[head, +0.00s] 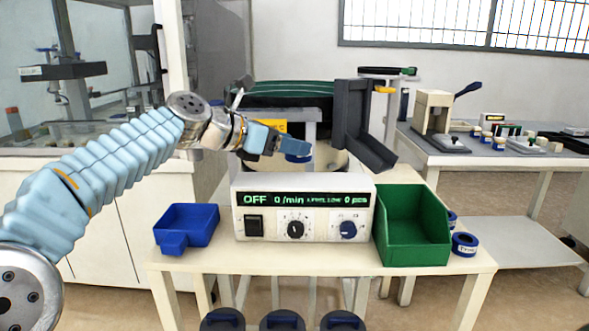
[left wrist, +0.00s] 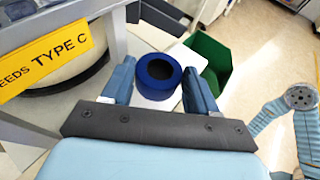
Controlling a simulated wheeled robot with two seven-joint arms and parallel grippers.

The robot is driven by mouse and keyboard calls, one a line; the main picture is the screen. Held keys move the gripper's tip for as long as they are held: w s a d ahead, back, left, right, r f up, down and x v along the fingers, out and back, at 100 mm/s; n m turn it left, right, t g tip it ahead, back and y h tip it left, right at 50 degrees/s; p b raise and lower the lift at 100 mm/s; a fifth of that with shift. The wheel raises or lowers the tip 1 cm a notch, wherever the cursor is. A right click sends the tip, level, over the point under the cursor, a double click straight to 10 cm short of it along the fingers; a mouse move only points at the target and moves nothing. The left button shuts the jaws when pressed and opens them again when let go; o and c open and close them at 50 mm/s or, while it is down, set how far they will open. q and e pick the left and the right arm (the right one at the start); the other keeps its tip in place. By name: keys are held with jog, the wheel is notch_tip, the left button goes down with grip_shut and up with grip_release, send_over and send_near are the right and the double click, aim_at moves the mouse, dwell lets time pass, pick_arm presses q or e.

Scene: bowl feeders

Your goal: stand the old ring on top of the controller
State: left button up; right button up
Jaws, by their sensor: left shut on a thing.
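The controller (head: 304,207) is a white box with a green-lit display reading OFF, a black switch and two knobs. It stands on the table's middle. My left gripper (head: 290,147) is above and behind its top. It is shut on a blue ring (head: 298,158), held clear of the controller's top in the head view. In the left wrist view the blue ring (left wrist: 158,74) sits between the fingers, its dark hole facing the camera, with part of the white controller (left wrist: 192,56) behind it. No mark shows whether this is the old ring. My right gripper is not in view.
A blue bin (head: 187,226) stands left of the controller, a green bin (head: 415,252) right of it. A blue labelled ring (head: 464,244) lies beside the green bin, with another partly hidden behind it. The bowl feeder and a dark grey chute (head: 352,130) stand behind.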

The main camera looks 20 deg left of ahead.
aim_at(295, 162)
pick_arm(q)
jog(key=f, duration=0.1)
jog(key=f+b, duration=0.1)
jog(key=f, duration=0.1)
jog(key=w+d+f+b, duration=0.1)
jog(key=shift+w+f, duration=0.1)
jog(key=shift+f, duration=0.1)
jog(key=shift+f+b, duration=0.3)
jog(key=shift+f, duration=0.05)
jog(key=shift+r, duration=0.15)
jog(key=o, duration=1.1)
jog(key=v, duration=1.2)
jog(key=shift+p, duration=0.45)
